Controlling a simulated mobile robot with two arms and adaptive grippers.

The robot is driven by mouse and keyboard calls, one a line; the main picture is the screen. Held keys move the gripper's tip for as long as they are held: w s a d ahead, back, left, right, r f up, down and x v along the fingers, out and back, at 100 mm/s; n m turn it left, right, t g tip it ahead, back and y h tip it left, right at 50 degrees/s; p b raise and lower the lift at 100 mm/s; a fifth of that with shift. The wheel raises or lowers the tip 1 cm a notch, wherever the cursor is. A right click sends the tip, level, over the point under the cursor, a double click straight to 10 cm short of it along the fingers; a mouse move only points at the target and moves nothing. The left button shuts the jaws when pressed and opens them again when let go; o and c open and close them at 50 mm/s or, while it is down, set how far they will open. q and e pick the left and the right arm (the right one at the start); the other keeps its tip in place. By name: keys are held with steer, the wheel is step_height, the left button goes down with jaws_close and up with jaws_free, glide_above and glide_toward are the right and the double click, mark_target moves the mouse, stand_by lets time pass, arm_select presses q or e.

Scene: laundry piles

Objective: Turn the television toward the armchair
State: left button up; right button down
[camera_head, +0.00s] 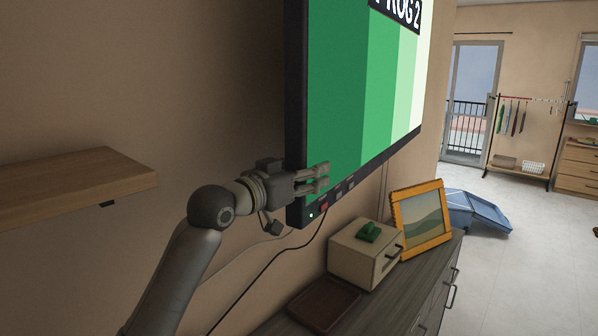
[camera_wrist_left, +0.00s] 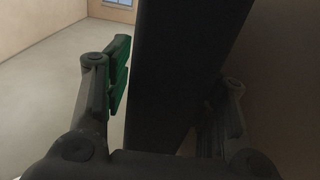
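The television (camera_head: 352,95) is a large dark-framed screen showing green bars, mounted at the wall and seen at a slant. My left gripper (camera_head: 296,200) is at its lower left corner. One finger is in front of the screen; the other is behind the frame. In the left wrist view the television's dark edge (camera_wrist_left: 180,60) runs between the two spread fingers (camera_wrist_left: 170,100). The front finger is very close to the screen side; whether either finger touches is hard to tell. The gripper looks open around the edge. The armchair and my right gripper are not in view.
Below stands a grey dresser (camera_head: 395,300) with a small cream box (camera_head: 352,258), a brown tray (camera_head: 322,306) and a framed picture (camera_head: 422,220). Cables hang under the television. A wooden shelf (camera_head: 75,185) juts out at left. Open floor (camera_head: 530,265) lies at right.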

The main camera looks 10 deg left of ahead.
arm_select(q)
steer(key=shift+o, duration=0.7)
steer(key=shift+s+d, duration=0.1)
steer(key=shift+d, duration=0.35)
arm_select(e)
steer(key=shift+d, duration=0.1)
arm_select(q)
steer(key=shift+a, duration=0.15)
steer(key=v, duration=1.2)
steer(key=shift+f, duration=0.15)
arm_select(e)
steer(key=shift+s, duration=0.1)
